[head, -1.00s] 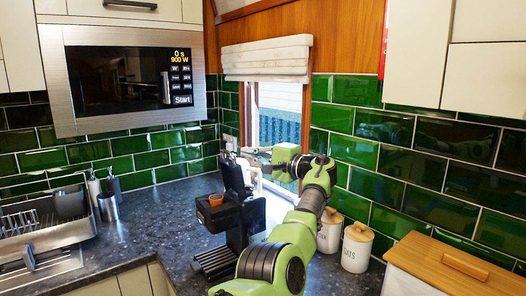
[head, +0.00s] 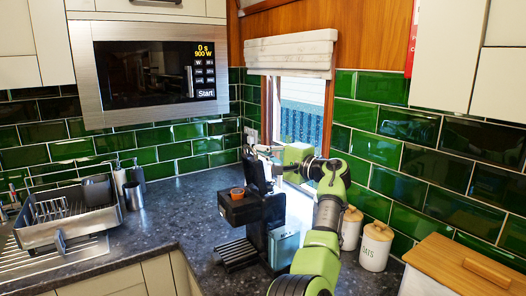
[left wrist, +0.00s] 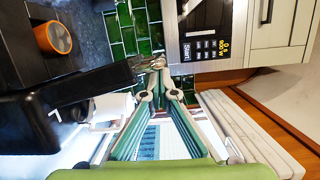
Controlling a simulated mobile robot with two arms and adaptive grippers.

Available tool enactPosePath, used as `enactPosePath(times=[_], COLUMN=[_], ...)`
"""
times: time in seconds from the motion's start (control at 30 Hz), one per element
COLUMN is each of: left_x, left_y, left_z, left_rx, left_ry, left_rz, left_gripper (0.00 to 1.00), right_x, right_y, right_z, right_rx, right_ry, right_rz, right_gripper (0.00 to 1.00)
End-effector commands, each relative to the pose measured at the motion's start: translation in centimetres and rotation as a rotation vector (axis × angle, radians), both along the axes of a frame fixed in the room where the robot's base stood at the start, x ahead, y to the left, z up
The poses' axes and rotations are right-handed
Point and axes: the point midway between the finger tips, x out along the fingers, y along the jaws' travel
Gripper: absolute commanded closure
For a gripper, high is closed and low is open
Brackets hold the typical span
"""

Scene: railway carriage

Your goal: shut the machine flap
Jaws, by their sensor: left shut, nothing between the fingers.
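The black coffee machine (head: 268,215) stands on the dark counter. Its flap (head: 254,170) is the black panel standing up, tilted, above the machine's body. In the left wrist view the flap (left wrist: 95,92) is a dark bar reaching in from the left toward my fingertips. My left gripper (head: 263,150) is shut and empty, by the flap's upper end. In the left wrist view its fingertips (left wrist: 153,66) meet right at the flap's end; I cannot tell whether they touch. An orange-brown cup (head: 237,191) sits on the machine's front part. My right gripper is not in view.
A dish rack (head: 75,215) and a metal cup (head: 133,196) are on the left counter. Two white canisters (head: 376,246) and a wood-lidded box (head: 470,268) are on the right. A microwave (head: 150,75) hangs above left. A window with a blind (head: 290,52) is behind.

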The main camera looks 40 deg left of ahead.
Motion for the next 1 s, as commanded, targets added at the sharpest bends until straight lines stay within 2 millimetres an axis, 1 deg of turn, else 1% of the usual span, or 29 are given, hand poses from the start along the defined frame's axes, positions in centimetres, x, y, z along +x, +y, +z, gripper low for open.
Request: enactPosePath(times=[0.27, 0.47, 0.77, 1.0], left_x=[-0.4, -1.5, -4.9, -7.7], left_y=[0.1, 0.5, 1.7, 2.5], left_z=[0.0, -0.1, -0.7, -1.9], left_rx=[-0.005, -0.031, -0.110, -0.182], left_ry=[-0.022, -0.104, -0.343, -0.561], left_rz=[0.002, 0.002, 0.003, 0.002], left_gripper=[1.00, 1.00, 1.00, 1.00], right_x=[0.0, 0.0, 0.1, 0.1], right_y=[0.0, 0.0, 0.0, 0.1], right_z=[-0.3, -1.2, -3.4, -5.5], right_rx=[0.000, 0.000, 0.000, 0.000], right_ry=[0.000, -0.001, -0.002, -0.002], right_rz=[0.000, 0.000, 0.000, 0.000], right_gripper=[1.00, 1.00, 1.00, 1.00])
